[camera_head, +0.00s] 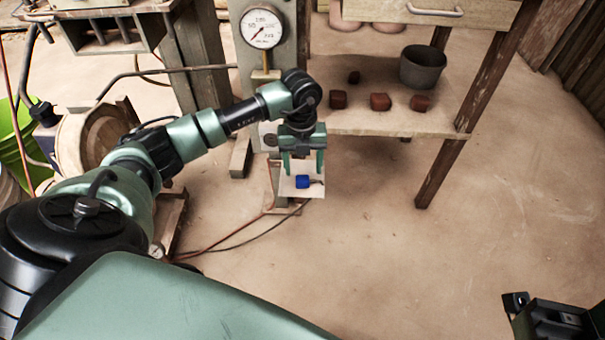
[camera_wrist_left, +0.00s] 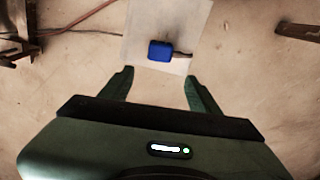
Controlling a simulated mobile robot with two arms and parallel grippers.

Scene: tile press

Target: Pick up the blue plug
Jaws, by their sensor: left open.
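The blue plug (camera_head: 303,181) lies on a small white board (camera_head: 289,188) low in front of the press post. In the left wrist view the plug (camera_wrist_left: 160,51) sits on the white board (camera_wrist_left: 199,20), with a dark cable or prong running off its right side. My left gripper (camera_head: 302,166) is open and empty above the board, with its green fingers pointing down. In the left wrist view its fingertips (camera_wrist_left: 158,74) are spread wider than the plug, and the plug shows beyond them. My right gripper (camera_head: 552,318) shows only partly at the lower right corner.
A round gauge (camera_head: 261,27) stands on the post behind. A low shelf (camera_head: 365,122) to the right holds several reddish blocks and a dark pot (camera_head: 423,67). Cables (camera_head: 237,243) lie on the floor by the board. The floor at the right is clear.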

